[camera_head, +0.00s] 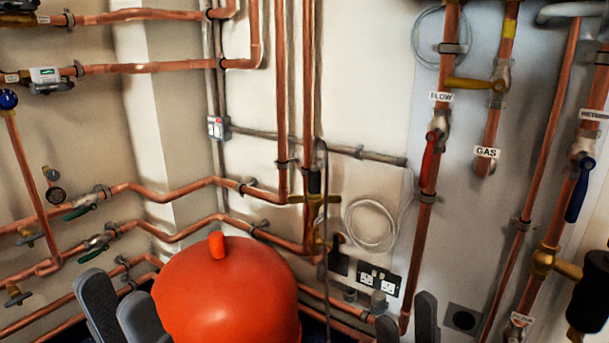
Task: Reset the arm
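My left gripper (115,290) shows at the bottom left edge, with two grey fingers pointing up and set apart. It is open with nothing seen between the fingers, in front of the lower copper pipes and left of the orange vessel. My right gripper (406,310) shows at the bottom edge, right of centre, with its two fingers apart and nothing seen between them. It is open, below the double wall socket. Most of both arms is out of view.
A round orange vessel (228,295) stands at the bottom centre. Copper pipes run over the walls, with a red-handled valve (431,157), a yellow gas lever (470,84) and a blue-handled valve (578,188) at right. A double socket (379,278) is on the wall.

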